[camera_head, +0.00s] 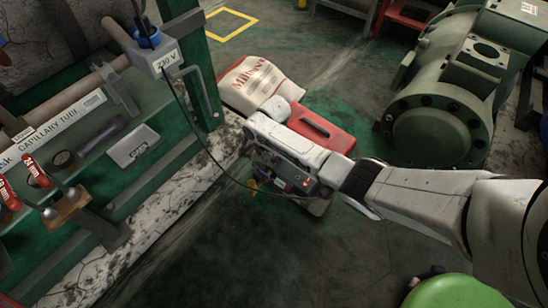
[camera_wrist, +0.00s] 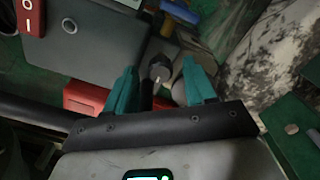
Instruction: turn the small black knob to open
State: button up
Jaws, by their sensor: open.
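In the wrist view, a small dark knob (camera_wrist: 159,72) on a black stem shows between the two teal fingers of my gripper (camera_wrist: 159,66). The fingers are apart, with a visible gap on each side of the knob. I cannot tell how far the knob lies beyond the fingertips. The fingers and the knob cannot be made out there.
A grey box with a red switch (camera_wrist: 31,18) stands at the upper left of the wrist view. In the head view, a green bench with a capillary tube sign (camera_head: 62,125) is at left. A thin black cable hangs near my arm. A green compressor (camera_head: 440,110) stands at right.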

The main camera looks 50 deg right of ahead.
jog(key=shift+f, duration=0.2)
grip_shut()
dwell(0.5)
